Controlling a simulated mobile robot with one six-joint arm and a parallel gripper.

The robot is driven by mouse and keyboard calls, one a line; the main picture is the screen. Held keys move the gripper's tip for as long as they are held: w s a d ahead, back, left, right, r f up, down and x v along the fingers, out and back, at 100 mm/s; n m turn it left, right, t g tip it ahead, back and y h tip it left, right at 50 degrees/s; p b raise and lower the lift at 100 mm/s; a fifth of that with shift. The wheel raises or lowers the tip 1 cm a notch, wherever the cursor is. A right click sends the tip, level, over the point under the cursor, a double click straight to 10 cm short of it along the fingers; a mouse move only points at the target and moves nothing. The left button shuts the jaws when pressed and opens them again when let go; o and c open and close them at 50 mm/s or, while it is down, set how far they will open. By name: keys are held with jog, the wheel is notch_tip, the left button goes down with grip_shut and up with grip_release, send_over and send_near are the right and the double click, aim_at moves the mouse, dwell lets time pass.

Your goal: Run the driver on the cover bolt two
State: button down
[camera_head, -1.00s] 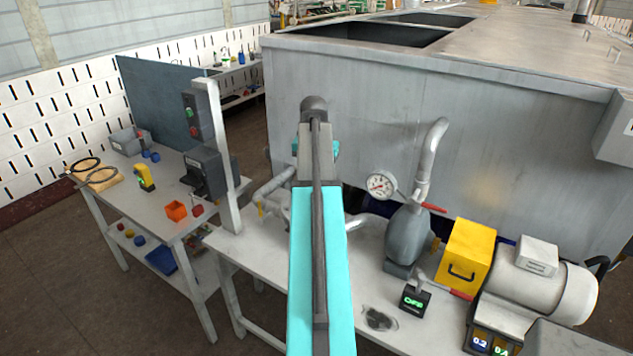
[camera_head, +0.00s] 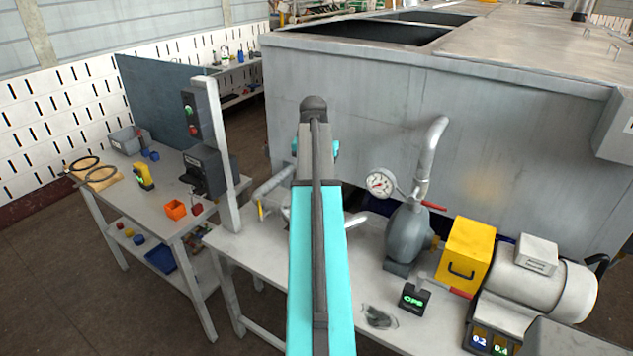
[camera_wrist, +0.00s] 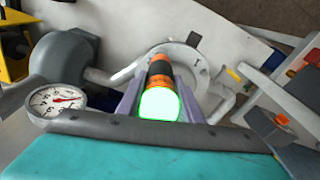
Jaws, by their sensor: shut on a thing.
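My gripper (camera_wrist: 158,92) is shut on the driver (camera_wrist: 160,72), an orange and black tool with a bright white end ringed in green that faces the wrist camera. The driver's far end points at a round grey cover (camera_wrist: 208,88) in the wrist view. Small dark marks show near the cover's rim, one of them at the upper right, but I cannot tell which is bolt two. The driver's tip and its contact with any bolt are hidden. In the head view my arm hides the gripper, the driver and most of the cover.
A pressure gauge (camera_head: 380,184) and a grey vessel (camera_head: 407,238) with a pipe stand right of my arm. A yellow box (camera_head: 466,252) and a motor (camera_head: 540,285) are farther right. A grey post (camera_head: 221,160) stands left. A large tank (camera_head: 480,150) rises behind.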

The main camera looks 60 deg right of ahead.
jog(key=shift+f, duration=0.65)
dwell(1.6)
jog(key=shift+r, duration=0.15)
jog(key=shift+r+p, duration=0.6)
jog(key=shift+r, duration=1.2)
jog(key=shift+r, duration=1.4)
